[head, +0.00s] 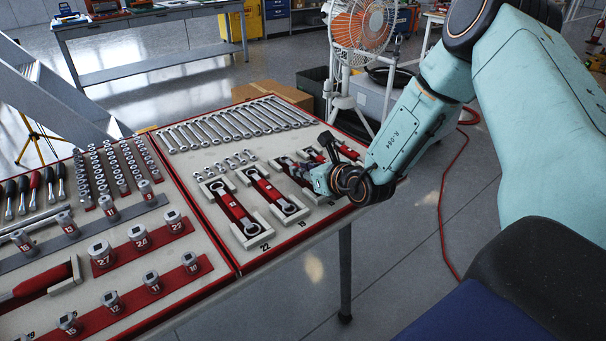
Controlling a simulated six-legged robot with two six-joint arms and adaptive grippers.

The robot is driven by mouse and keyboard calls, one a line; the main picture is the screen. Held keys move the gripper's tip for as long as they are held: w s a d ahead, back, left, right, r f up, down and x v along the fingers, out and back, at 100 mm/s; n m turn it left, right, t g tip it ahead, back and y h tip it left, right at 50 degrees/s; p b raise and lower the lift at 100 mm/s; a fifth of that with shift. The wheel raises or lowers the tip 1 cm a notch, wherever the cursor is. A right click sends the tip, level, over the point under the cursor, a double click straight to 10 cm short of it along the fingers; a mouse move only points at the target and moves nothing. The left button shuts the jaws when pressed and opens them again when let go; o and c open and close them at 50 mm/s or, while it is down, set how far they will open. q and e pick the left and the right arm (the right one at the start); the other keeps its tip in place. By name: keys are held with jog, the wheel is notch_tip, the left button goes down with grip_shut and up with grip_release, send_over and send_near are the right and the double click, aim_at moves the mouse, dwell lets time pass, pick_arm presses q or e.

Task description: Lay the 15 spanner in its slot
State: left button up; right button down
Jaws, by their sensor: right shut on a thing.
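My right gripper (325,179) is low over the right end of the tool board, its fingers partly hidden by its own wrist. It is shut on the 15 spanner, which is mostly hidden; a red and dark spanner part (293,171) shows just left of the fingers. I cannot tell whether it touches the board. Pale slot blocks lie around the gripper, and the slot itself is hard to make out. My left gripper is not in view.
Two red spanners, the larger (235,210) and its neighbour (273,192), lie in pale holders left of the gripper. A row of silver spanners (235,124) lies behind. Sockets fill the left board (205,268). A fan (360,25) stands beyond the table.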

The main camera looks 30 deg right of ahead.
jog(key=shift+w+a+f, duration=0.15)
jog(key=shift+w+f, duration=0.25)
jog(key=shift+f, duration=0.05)
jog(key=c, duration=1.7)
grip_release()
jog(key=shift+w+f, duration=0.1)
jog(key=shift+w, duration=0.05)
jog(key=o, duration=0.5)
jog(key=shift+s+r, duration=0.25)
jog(key=shift+s, duration=0.15)
jog(key=shift+w+f, duration=0.15)
jog(key=shift+w, duration=0.1)
jog(key=p+v, duration=0.6)
jog(key=v, duration=0.4)
jog(key=shift+r, duration=0.3)
pick_arm(q)
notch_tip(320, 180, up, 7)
jog(key=p, duration=0.1)
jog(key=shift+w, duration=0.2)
pick_arm(e)
jog(key=shift+v, duration=0.95)
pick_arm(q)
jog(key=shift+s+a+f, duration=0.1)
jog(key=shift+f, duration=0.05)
pick_arm(e)
jog(key=shift+s+f, duration=0.2)
